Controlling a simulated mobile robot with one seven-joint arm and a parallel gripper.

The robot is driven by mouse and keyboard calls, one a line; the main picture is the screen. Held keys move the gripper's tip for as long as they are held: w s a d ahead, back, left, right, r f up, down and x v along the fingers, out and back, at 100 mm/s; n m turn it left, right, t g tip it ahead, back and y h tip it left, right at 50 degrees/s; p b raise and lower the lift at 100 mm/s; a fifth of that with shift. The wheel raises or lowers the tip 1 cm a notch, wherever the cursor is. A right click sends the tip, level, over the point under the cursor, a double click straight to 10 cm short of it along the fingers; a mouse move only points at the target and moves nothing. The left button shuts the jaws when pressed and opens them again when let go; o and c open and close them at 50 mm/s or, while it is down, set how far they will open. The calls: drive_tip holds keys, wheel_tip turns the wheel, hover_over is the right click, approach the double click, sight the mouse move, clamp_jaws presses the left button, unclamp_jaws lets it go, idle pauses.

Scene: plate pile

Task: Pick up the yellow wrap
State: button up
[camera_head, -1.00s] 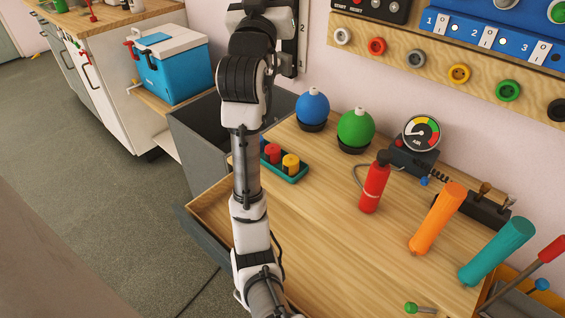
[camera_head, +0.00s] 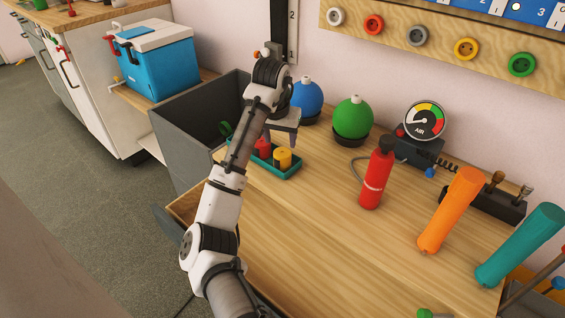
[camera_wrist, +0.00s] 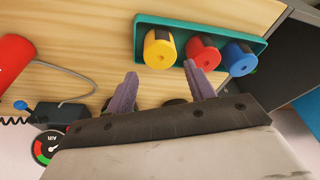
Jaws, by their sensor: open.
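The yellow wrap (camera_head: 283,158) is a short yellow roll in a green tray (camera_head: 284,173) on the wooden bench. It also shows in the wrist view (camera_wrist: 158,50), next to a red roll (camera_wrist: 203,53) and a blue roll (camera_wrist: 240,58). In the head view the red roll (camera_head: 263,149) is beside it, and the blue one is hidden behind my arm. My gripper (camera_wrist: 158,82) is open and empty, its two purple fingers apart. The yellow wrap appears just beyond the fingertips, between their lines, and not touching them.
Blue (camera_head: 306,97) and green (camera_head: 353,118) balls stand behind the tray. A red extinguisher (camera_head: 377,175), a gauge (camera_head: 425,121), an orange roll (camera_head: 449,212) and a teal roll (camera_head: 520,245) are to the right. A dark grey bin (camera_head: 190,150) is left. The bench front is clear.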

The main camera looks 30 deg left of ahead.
sight(283, 152)
drive_tip(key=x, duration=0.8)
drive_tip(key=shift+w+f, duration=0.1)
drive_tip(key=shift+w, duration=0.1)
drive_tip(key=c, duration=0.6)
